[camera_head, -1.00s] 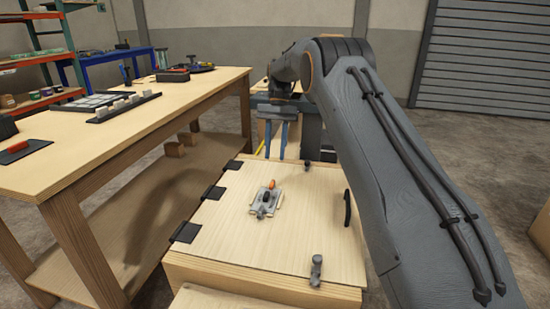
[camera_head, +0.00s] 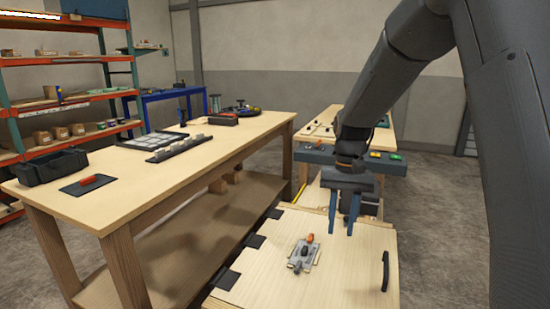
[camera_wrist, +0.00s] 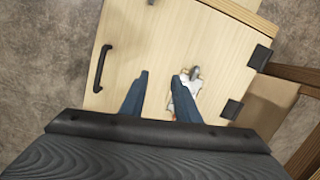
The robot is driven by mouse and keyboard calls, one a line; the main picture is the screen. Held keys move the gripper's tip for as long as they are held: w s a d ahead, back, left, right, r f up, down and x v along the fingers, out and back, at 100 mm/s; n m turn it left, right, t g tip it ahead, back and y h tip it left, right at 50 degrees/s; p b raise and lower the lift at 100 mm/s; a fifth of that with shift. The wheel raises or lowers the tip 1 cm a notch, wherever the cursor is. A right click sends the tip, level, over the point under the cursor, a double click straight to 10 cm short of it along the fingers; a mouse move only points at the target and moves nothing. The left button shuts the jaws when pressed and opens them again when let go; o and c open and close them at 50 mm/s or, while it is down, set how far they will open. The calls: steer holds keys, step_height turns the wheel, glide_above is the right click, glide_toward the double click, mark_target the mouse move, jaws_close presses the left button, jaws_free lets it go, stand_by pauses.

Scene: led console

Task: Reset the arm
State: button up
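My gripper (camera_head: 343,214) hangs pointing down above the far part of a pale wooden lid or box top. Its two blue fingers are apart with nothing between them. In the wrist view my gripper (camera_wrist: 158,95) also shows open and empty, over the same wooden top (camera_wrist: 145,45). A toggle clamp (camera_head: 302,256) with an orange tip sits on the wooden top, in front of and left of the fingers. In the wrist view the clamp (camera_wrist: 187,85) is partly hidden behind the right finger.
A black handle (camera_head: 385,271) stands on the top's right side, and black hinges (camera_head: 228,279) line its left. A long workbench (camera_head: 120,205) stands left with a dark bin (camera_head: 48,168) and trays. A console with colored buttons (camera_head: 385,155) is behind my gripper.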

steer(key=s+d+n+t+p, duration=0.1)
steer(key=s+d+n+p, duration=0.1)
steer(key=s, duration=2.1)
steer(key=shift+t+h+p, duration=0.3)
steer(key=shift+p, duration=0.55)
